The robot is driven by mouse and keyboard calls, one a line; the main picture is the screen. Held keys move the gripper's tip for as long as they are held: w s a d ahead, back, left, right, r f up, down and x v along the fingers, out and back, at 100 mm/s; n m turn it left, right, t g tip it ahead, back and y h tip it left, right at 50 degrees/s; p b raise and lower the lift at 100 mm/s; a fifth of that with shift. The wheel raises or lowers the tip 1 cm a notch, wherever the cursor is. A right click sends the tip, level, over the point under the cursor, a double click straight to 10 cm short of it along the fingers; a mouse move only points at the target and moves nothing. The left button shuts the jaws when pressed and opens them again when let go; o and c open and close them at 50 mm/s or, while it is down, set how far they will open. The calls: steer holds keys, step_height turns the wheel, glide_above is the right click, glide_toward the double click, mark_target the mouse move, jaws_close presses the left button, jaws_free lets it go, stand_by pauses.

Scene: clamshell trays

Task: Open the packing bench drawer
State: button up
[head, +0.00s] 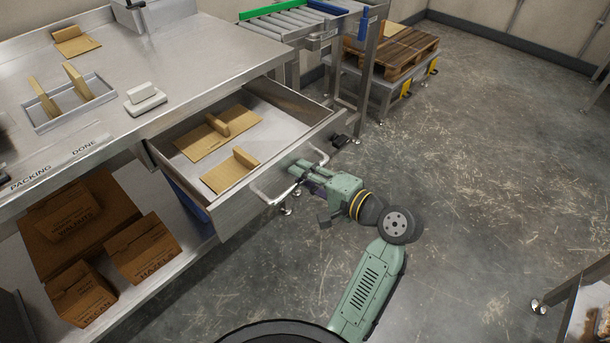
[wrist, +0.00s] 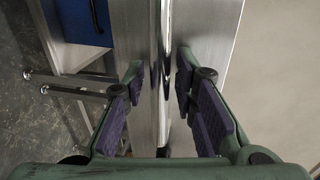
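The packing bench drawer (head: 285,165) is pulled well out from under the bench top, and its inside shows. Its bar handle (head: 272,198) runs along the front face. My gripper (head: 301,170) is at the right part of the handle. In the wrist view the fingers (wrist: 160,75) stand apart on either side of a shiny upright bar (wrist: 166,30), apparently the handle, with gaps beside it. The gripper looks open. Its fingertips partly hide the handle in the head view.
Two flat tan boards (head: 218,136) with upright pieces lie in the drawer. The bench top (head: 190,55) holds a metal tray (head: 70,118) and a white device (head: 145,98). Cardboard boxes (head: 145,250) stand on the lower shelf. The floor (head: 480,190) to the right is largely clear.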

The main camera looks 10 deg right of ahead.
steer(key=shift+o, duration=0.5)
steer(key=v, duration=1.2)
